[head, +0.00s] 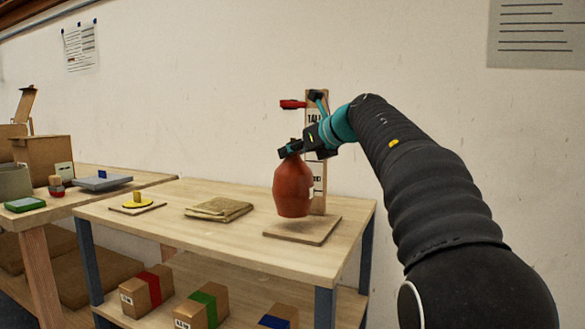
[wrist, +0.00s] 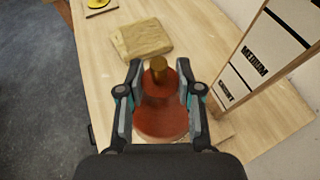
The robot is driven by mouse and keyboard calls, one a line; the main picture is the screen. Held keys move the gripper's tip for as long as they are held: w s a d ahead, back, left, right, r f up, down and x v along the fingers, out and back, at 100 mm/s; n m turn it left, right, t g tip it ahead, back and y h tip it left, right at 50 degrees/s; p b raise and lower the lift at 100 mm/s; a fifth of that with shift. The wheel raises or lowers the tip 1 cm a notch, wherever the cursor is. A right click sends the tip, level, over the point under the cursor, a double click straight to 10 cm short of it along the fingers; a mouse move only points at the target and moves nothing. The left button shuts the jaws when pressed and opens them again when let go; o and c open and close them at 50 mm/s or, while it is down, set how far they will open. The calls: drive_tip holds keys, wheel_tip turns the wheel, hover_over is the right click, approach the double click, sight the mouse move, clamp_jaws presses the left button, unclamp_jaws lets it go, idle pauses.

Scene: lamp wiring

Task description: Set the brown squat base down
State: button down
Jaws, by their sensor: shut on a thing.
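My gripper (head: 288,150) is shut on the neck of a red-brown lamp base (head: 293,189), which is upright with a rounded body. In the wrist view the base (wrist: 162,118) is between both fingers, with a brass-coloured stub on top. The base is over a flat wooden board (head: 318,232) on the table, in front of an upright gauge with height labels (head: 318,178). The gauge (wrist: 262,58) also shows in the wrist view, right of the gripper, with a label reading MEDIUM.
A folded brown cloth (head: 219,209) and a yellow disc (head: 137,201) on a small board are on the table (head: 190,240) to the left. A red pointer (head: 293,104) sticks out from the gauge's top. Boxes with coloured bands (head: 202,308) stand on the lower shelf.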

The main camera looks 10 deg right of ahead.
sight(301, 163)
drive_tip(key=shift+f+b, duration=0.55)
drive_tip(key=shift+f, duration=1.4)
drive_tip(key=c, duration=0.8)
unclamp_jaws()
drive_tip(key=shift+f, duration=0.1)
drive_tip(key=shift+o, duration=0.2)
drive_tip(key=v, duration=1.2)
